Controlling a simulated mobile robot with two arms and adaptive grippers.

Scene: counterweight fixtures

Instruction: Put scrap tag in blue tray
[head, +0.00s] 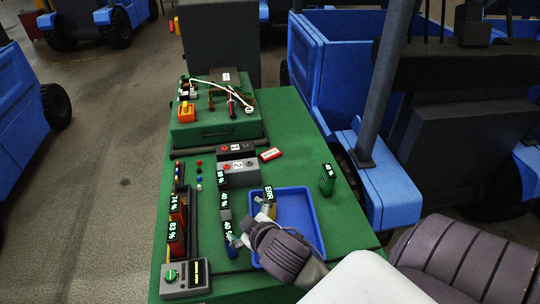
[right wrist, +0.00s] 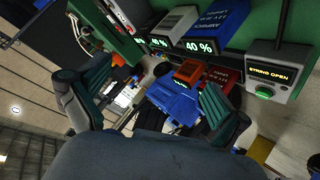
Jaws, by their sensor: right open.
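A small red and white tag (head: 270,154), which looks like the scrap tag, lies flat on the green bench to the right of the grey numbered blocks. My right gripper (head: 250,224) is open over the tray's left edge, well apart from the tag. My left gripper is out of view.
Display-topped blocks stand left of the tray, one reading ERR (head: 268,193) at its far left corner. A green block (head: 327,181) stands right of it. A grey box with a green knob (head: 184,279) sits at the near left. A green case (head: 215,128) fills the back.

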